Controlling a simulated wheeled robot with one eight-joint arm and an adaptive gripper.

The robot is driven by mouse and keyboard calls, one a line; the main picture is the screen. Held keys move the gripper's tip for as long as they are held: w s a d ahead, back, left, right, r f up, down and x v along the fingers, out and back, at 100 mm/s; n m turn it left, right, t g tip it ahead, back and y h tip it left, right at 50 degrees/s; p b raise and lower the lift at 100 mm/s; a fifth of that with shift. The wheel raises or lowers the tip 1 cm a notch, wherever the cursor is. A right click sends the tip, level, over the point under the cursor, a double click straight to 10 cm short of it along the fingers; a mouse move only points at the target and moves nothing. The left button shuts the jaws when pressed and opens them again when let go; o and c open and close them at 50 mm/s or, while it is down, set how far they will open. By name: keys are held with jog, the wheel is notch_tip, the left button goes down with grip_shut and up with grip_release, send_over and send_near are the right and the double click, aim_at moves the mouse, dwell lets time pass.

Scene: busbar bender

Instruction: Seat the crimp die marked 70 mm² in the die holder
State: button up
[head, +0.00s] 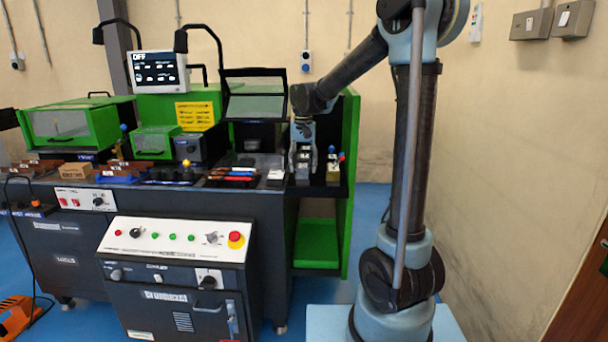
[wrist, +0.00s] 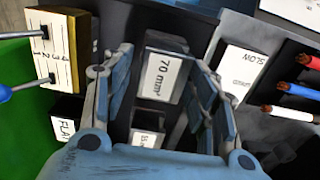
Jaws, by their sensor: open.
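The crimp die marked 70 mm² (wrist: 163,76) is a dark block with a white label on its upper face. In the wrist view it sits between the two fingers of my gripper (wrist: 160,65), which is open with gaps showing on both sides. In the head view my gripper (head: 303,158) points down over the right end of the bench, low over the small blocks there. A second die with a white label (wrist: 148,138) lies close to the 70 mm² die, partly hidden by my gripper. I cannot pick out the die holder for certain.
A block with numbered slots and blue-handled pins (wrist: 62,48) and a block marked FLAT (wrist: 68,122) stand left of my fingers. A white SLOW label (wrist: 240,68) and a rack of coloured tools (wrist: 296,112) lie right. A green side panel (head: 349,185) bounds the bench.

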jog(key=shift+f, duration=0.5)
jog(key=shift+c, duration=0.5)
jog(key=c, duration=0.9)
